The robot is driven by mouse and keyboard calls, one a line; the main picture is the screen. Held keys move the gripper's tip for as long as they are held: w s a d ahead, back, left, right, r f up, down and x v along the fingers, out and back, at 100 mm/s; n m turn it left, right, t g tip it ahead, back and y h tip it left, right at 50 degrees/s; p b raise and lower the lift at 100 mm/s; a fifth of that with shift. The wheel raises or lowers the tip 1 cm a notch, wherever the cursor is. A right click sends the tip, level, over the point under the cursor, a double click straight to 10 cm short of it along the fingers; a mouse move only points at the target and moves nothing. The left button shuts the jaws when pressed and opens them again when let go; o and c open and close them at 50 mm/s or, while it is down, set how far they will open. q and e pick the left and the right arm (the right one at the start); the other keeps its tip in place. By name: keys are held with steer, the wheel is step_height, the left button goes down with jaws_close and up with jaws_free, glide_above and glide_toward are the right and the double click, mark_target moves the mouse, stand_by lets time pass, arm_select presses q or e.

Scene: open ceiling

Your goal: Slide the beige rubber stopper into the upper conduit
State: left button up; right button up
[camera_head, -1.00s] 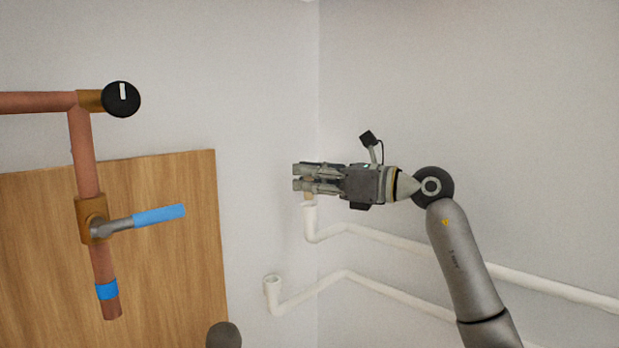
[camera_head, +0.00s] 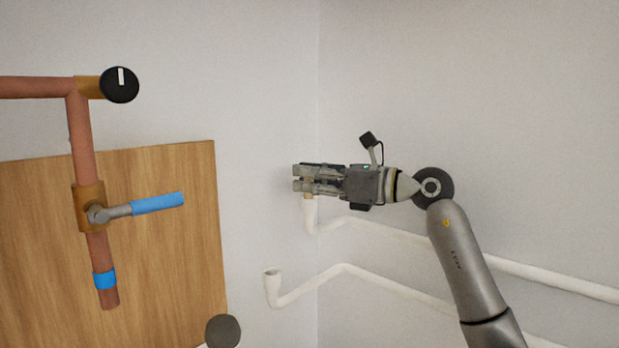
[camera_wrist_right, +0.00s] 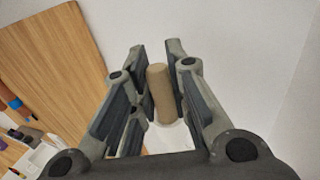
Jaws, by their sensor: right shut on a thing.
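The beige rubber stopper (camera_wrist_right: 160,92) is upright between the fingers of my right gripper (camera_wrist_right: 158,75) in the right wrist view. In the head view my right gripper (camera_head: 297,178) is shut on it, and only a small beige part of the stopper (camera_head: 308,195) shows under the fingers. The upper conduit (camera_head: 310,214) is a white pipe whose upturned end is directly below the stopper. The stopper's lower end appears to meet the rim; I cannot tell whether it is inside. My left gripper is not in view.
A lower white conduit (camera_head: 271,286) with an open upturned end runs below the upper one. Copper pipes with a black knob (camera_head: 120,85) and a blue-handled lever (camera_head: 157,203) are at left, before a wooden panel (camera_head: 165,255). The wall corner is close behind my gripper.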

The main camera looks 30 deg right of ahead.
steer(key=shift+f+b, duration=0.7)
steer(key=shift+f, duration=0.25)
steer(key=o, duration=0.7)
steer(key=shift+o, duration=0.8)
steer(key=shift+w+f, duration=0.15)
steer(key=shift+f, duration=0.1)
steer(key=r, duration=1.1)
steer(key=shift+d, duration=0.2)
steer(key=shift+f, duration=0.1)
